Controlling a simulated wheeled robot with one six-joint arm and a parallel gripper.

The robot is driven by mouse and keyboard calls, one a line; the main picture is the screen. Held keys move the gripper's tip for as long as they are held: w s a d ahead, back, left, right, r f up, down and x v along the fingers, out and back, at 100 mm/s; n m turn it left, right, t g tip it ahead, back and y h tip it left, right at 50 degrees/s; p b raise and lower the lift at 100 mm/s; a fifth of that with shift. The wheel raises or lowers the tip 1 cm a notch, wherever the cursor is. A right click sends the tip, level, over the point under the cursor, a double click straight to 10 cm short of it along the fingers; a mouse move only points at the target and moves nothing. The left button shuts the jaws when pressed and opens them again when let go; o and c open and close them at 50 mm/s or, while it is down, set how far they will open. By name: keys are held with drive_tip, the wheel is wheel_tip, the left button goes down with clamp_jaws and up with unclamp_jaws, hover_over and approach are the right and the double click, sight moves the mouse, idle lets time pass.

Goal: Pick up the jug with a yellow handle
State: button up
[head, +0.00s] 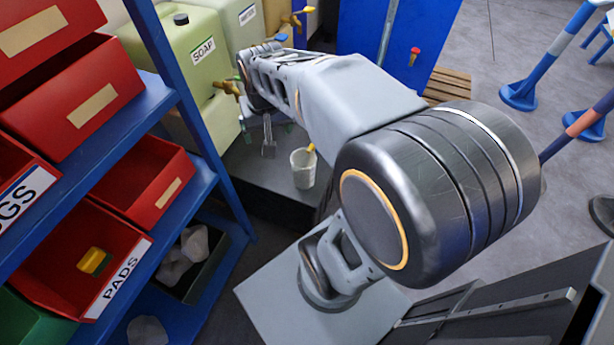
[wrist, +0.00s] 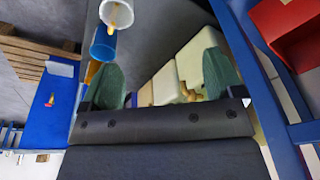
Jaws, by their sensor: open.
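A pale, whitish jug (head: 303,168) stands upright on a grey bench, with a yellow handle at its right rim. It appears at the top of the wrist view (wrist: 117,12), partly cut off by the frame.
A soap tank (head: 190,45) with a tap stands behind the bench (head: 250,180). A blue shelf (head: 160,105) with red bins is on the left. A blue panel (head: 370,35) stands at the back, near a wooden pallet (head: 447,85).

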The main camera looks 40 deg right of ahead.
sight(303, 166)
drive_tip(key=shift+o, duration=1)
drive_tip(key=w+d+f+m+g+b, duration=0.1)
drive_tip(key=w+d+f+m+b, duration=0.1)
drive_tip(key=d+f+b, duration=0.3)
drive_tip(key=w+d+f+m+b, duration=0.3)
drive_tip(key=d+f, duration=0.5)
drive_tip(key=f, duration=0.4)
drive_tip(key=m+b, duration=0.1)
drive_tip(key=b, duration=0.1)
drive_tip(key=shift+d+f+g+y+b, duration=0.2)
drive_tip(key=shift+f+g+y+b, duration=0.1)
drive_tip(key=shift+f+g+b, duration=0.1)
drive_tip(key=f, duration=0.2)
drive_tip(key=f+b, duration=0.1)
drive_tip(key=f, duration=0.2)
drive_tip(key=f+b, duration=0.1)
drive_tip(key=f, duration=0.2)
drive_tip(key=shift+w+d, duration=0.15)
drive_tip(key=shift+d, duration=0.15)
drive_tip(key=shift+f+b, duration=1.4)
drive_tip(key=shift+f, duration=1.8)
drive_tip(key=shift+c, duration=0.2)
drive_tip(key=c, duration=0.6)
